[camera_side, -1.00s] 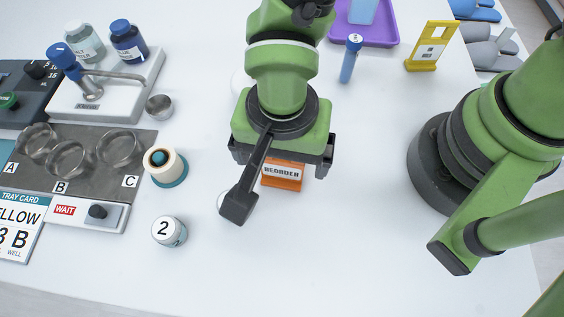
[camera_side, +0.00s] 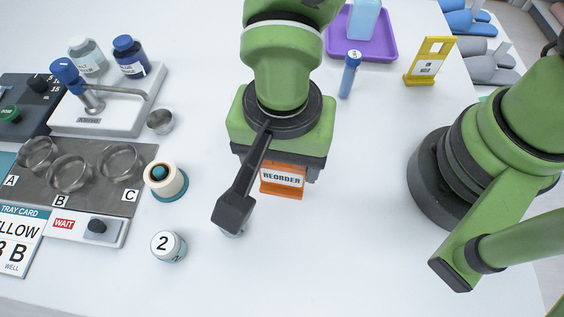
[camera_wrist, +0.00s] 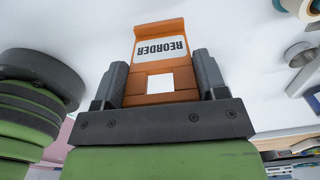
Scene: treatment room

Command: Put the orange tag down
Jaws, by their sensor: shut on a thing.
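The orange tag (camera_side: 283,181) has a white label reading REORDER and shows just below my gripper (camera_side: 277,168) in the side view. In the wrist view the tag (camera_wrist: 160,60) sits between the two dark fingers of my gripper (camera_wrist: 160,85), which are shut on its sides. The label reads upside down there. The tag's top is hidden by the gripper body in the side view. I cannot tell whether its lower edge touches the white table (camera_side: 340,240).
A cream and teal round item (camera_side: 166,181) stands near the tray with wells (camera_side: 130,190). The table right of the tag is clear.

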